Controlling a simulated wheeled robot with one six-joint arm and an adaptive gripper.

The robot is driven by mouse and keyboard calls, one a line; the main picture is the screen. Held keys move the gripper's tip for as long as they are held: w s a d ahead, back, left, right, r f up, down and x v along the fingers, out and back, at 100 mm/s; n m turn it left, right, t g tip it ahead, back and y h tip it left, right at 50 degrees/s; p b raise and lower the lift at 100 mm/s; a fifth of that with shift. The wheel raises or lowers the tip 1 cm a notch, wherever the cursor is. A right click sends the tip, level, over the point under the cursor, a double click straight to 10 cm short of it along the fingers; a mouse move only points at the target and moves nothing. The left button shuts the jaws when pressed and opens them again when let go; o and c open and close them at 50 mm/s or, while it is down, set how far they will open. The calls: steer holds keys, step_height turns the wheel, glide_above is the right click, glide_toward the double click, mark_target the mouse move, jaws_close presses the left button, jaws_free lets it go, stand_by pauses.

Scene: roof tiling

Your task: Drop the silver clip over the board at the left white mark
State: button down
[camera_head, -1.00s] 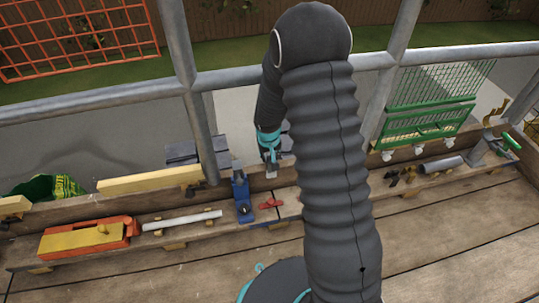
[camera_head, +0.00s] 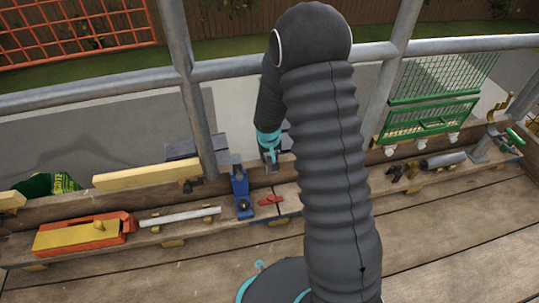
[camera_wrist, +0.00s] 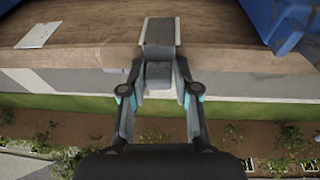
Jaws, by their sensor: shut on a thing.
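The silver clip (camera_wrist: 160,38) is in my gripper (camera_wrist: 158,80), which is shut on it. In the wrist view, the clip's upper part reaches over the brown top of the wooden board (camera_wrist: 105,42), and its lower part lies between my fingers at the board's edge. I cannot tell whether it touches the board. In the head view, my gripper (camera_head: 270,158) is at the upright board behind the shelf, right of a blue tool (camera_head: 241,193). My arm hides part of the board.
An orange tool box (camera_head: 85,236), a pale bar (camera_head: 180,217) and a red item (camera_head: 270,200) lie along the shelf. A scaffold post (camera_head: 190,90) stands left of my gripper.

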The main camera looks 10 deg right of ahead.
steer(key=c, duration=0.8)
jaws_free()
steer(key=shift+o, duration=0.2)
steer(key=shift+r, duration=0.1)
steer(key=v, duration=1.1)
steer(key=shift+s+r, duration=0.15)
steer(key=shift+r, duration=0.25)
steer(key=s+d+r+t+y+p, duration=0.1)
steer(key=s+r+p, duration=0.9)
steer(key=s+r, duration=1.7)
step_height(320, 180, up, 4)
steer(key=shift+s+f+t, duration=0.15)
steer(key=shift+s+t, duration=0.1)
steer(key=shift+t, duration=0.65)
